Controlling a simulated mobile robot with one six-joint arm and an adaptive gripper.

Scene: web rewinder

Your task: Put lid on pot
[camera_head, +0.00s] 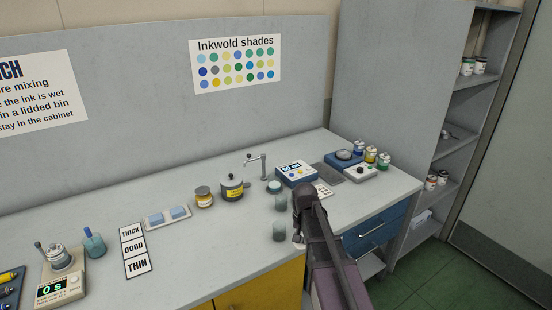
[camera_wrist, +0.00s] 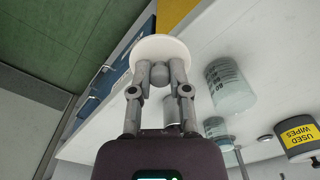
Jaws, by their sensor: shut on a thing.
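In the wrist view, my gripper (camera_wrist: 160,76) is shut on the grey knob of a round white lid (camera_wrist: 160,48). The lid is held off the counter, near its front edge.
Two clear beakers (camera_head: 279,230) (camera_head: 281,202) stand left of my arm. The counter's front-left middle (camera_head: 205,250) is clear.

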